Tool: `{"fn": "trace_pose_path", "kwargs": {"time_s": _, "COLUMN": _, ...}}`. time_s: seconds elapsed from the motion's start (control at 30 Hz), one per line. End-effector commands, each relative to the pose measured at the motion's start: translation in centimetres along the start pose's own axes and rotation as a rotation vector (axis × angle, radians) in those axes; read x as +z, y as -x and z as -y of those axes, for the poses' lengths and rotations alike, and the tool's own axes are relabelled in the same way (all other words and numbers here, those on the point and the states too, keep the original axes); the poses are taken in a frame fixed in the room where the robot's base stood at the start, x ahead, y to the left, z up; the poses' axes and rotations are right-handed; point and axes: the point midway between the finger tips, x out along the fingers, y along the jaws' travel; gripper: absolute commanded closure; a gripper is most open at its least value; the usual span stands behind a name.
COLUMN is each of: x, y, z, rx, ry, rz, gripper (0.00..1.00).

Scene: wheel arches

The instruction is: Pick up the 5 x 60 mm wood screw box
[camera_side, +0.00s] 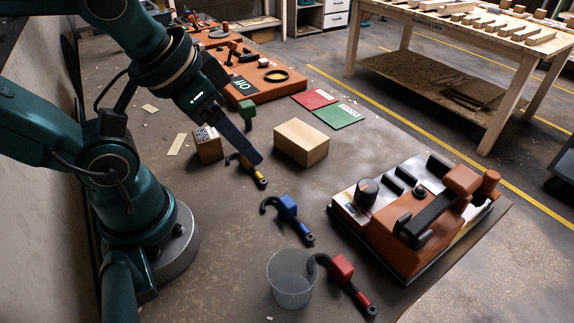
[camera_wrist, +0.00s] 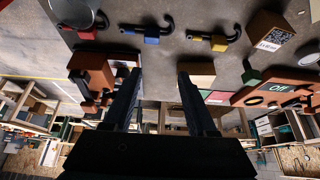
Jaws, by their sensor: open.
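My gripper (camera_side: 254,157) is open and empty, between the two boxes in the side view and over the yellow hook tool. Both fingers show in the wrist view (camera_wrist: 160,76).
Hook tools with yellow (camera_side: 247,166), blue (camera_side: 288,207), red (camera_side: 341,268) and green (camera_side: 246,110) parts lie around. A clear cup (camera_side: 291,280) stands in front. A brown fixture (camera_side: 415,225) is at the right, another (camera_side: 255,80) behind. Red (camera_side: 314,98) and green (camera_side: 337,116) cards lie flat.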

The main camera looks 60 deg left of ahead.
Motion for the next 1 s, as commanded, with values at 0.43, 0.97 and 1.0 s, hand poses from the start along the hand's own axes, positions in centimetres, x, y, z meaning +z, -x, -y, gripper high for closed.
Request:
{"fn": "trace_pose_path", "kwargs": {"time_s": 0.43, "x": 0.0, "y": 0.0, "z": 0.0, "rx": 0.0, "ry": -0.048, "rz": -0.001, "gripper": 0.0}}
{"fn": "trace_pose_path", "kwargs": {"time_s": 0.97, "x": -4.7, "y": -3.1, "z": 7.6, "rx": -0.082, "ry": -0.439, "rz": 0.185, "gripper": 0.0}}
{"fn": "trace_pose_path", "kwargs": {"time_s": 1.0, "x": -4.7, "y": -3.7, "z": 9.0, "rx": -0.081, "ry": -0.441, "rz": 0.219, "gripper": 0.0}}
